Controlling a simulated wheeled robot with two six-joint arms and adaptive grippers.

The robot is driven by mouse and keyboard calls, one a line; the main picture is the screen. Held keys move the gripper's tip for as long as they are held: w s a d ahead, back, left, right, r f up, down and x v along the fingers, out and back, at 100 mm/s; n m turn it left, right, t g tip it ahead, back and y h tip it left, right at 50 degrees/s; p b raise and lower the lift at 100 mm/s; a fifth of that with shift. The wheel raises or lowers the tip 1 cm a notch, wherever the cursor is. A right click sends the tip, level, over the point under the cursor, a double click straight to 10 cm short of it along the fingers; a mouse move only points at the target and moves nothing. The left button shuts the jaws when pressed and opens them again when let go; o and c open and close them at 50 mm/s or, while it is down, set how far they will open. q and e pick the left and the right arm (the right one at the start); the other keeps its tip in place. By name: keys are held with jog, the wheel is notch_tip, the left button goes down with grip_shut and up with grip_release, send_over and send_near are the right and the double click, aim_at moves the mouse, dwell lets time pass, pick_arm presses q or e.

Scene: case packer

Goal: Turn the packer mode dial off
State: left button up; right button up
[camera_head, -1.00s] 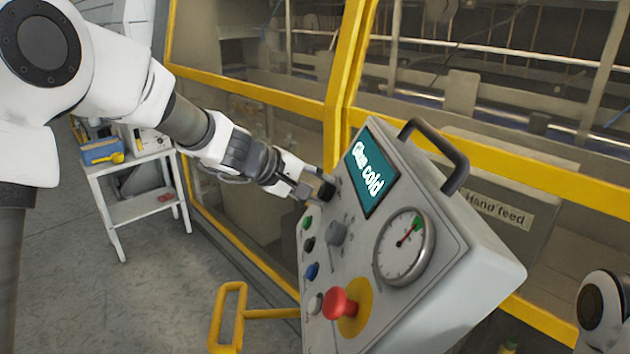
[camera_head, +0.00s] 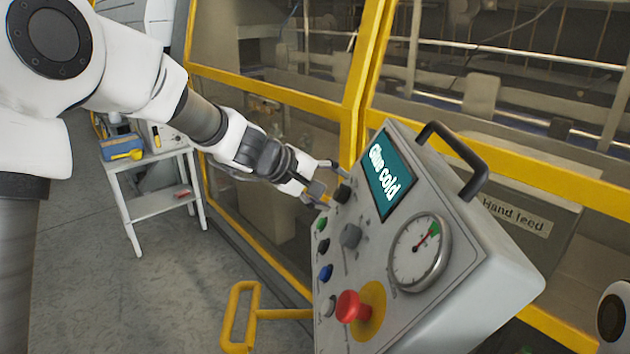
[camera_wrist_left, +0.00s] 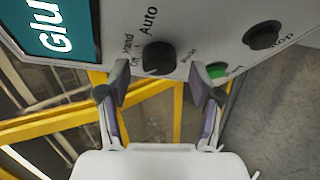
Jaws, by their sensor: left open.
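The black mode dial (camera_head: 342,193) is on the upper left of the grey control panel (camera_head: 440,315), beside the teal screen (camera_head: 388,176) reading "Glue cold". The left wrist view shows the dial (camera_wrist_left: 158,58) with "Off", "Hand" and "Auto" printed around it; I cannot tell which its pointer faces. My left gripper (camera_head: 328,182) is open in front of the dial. In the left wrist view its fingertips (camera_wrist_left: 160,85) stand on either side of and just short of the dial, with visible gaps. My right gripper is not in view.
Green (camera_head: 321,224), black and blue buttons, a grey knob (camera_head: 350,236), a red stop button (camera_head: 352,306) and a gauge (camera_head: 418,252) crowd the panel. A black handle (camera_head: 470,160) rises at its edge. Yellow-framed guarding (camera_head: 365,75) stands behind. Open floor lies left.

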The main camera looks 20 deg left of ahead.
pick_arm(q)
jog(key=v, duration=1)
jog(key=shift+s+a+r, duration=0.15)
jog(key=shift+s+a, duration=0.05)
jog(key=shift+s, duration=0.1)
jog(key=shift+w+d, duration=0.1)
jog(key=shift+w, duration=0.05)
